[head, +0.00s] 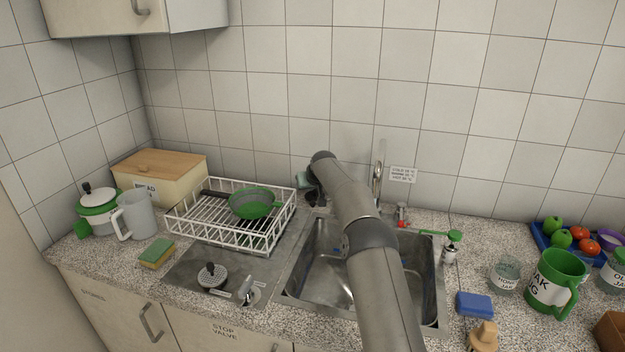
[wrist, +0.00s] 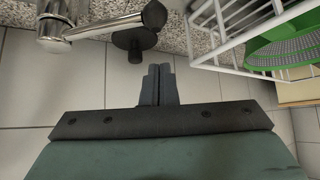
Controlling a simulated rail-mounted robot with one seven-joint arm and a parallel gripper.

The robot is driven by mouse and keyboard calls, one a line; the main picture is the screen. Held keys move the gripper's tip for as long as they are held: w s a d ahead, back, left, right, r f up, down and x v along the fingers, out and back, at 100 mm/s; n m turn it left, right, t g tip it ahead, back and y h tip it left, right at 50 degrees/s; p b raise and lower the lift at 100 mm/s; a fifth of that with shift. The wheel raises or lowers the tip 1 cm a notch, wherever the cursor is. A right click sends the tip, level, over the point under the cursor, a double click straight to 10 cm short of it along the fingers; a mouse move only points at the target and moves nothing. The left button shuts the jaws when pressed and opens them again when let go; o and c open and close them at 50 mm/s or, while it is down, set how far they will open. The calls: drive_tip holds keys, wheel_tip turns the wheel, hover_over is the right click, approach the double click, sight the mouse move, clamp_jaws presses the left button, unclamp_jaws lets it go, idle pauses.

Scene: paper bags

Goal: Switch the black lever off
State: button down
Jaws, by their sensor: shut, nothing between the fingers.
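In the wrist view, a black lever-like part (wrist: 133,42) with a round disc and a short stub sits just beyond my fingertips. A chrome bar with a dark rounded end (wrist: 153,15) runs beside it from a chrome fitting (wrist: 54,30). My gripper (wrist: 157,72) is shut and empty, its fingertips close to the black part; I cannot tell whether they touch. In the head view, my gripper (head: 313,196) is small and dark at the wall behind the sink's left edge. My arm hides much there, and I cannot clearly tell the lever from the fingers.
The white dish rack (head: 178,226) with a green colander (head: 251,204) stands left of my gripper. The steel sink (head: 433,287) lies under my arm. A chrome tap (head: 377,183) rises behind it, beside a wall sign (head: 403,174). Tiled wall (head: 300,90) is close behind.

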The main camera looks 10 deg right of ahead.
drive_tip(key=shift+p+x, duration=0.55)
drive_tip(key=shift+x, duration=0.35)
drive_tip(key=shift+s+d+f+p, duration=0.15)
drive_tip(key=shift+s+f+p, duration=0.05)
drive_tip(key=shift+s, duration=0.75)
drive_tip(key=shift+s+d+f+p, duration=0.15)
drive_tip(key=shift+s+f, duration=0.05)
drive_tip(key=shift+s, duration=0.75)
drive_tip(key=shift+a+f, duration=0.1)
